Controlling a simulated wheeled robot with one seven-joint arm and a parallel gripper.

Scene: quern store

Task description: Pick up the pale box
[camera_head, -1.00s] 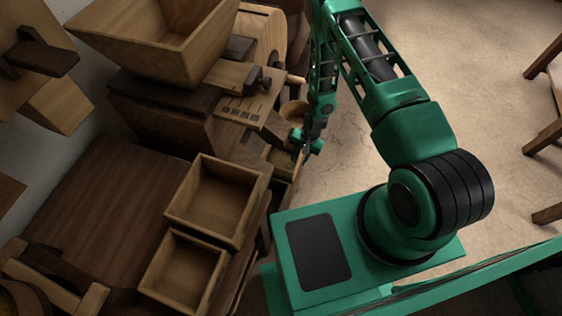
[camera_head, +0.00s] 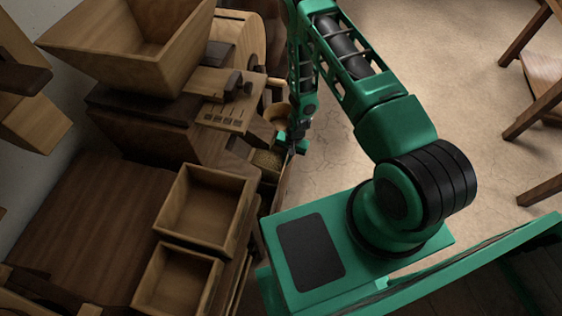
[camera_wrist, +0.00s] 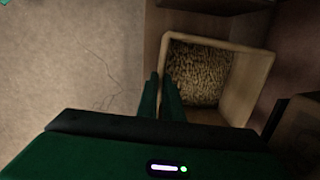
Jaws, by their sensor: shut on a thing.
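The pale box (camera_wrist: 252,85) is an open square box with grain in it, in the upper right of the wrist view. In the head view the pale box (camera_head: 267,160) shows small beside the mill, partly hidden by my gripper. My gripper (camera_wrist: 166,88) is shut on its left wall, with one finger on each side of the wall. In the head view my gripper (camera_head: 294,146) is at the box's right side. I cannot tell whether the box rests on something or hangs clear.
A wooden mill with a large hopper (camera_head: 130,50) stands at upper left. Two empty open boxes (camera_head: 205,205) and (camera_head: 178,280) stand nearer, beside a dark wooden top (camera_head: 90,220). A wooden stool or chair (camera_head: 540,105) is at right. Bare floor (camera_head: 420,90) lies between.

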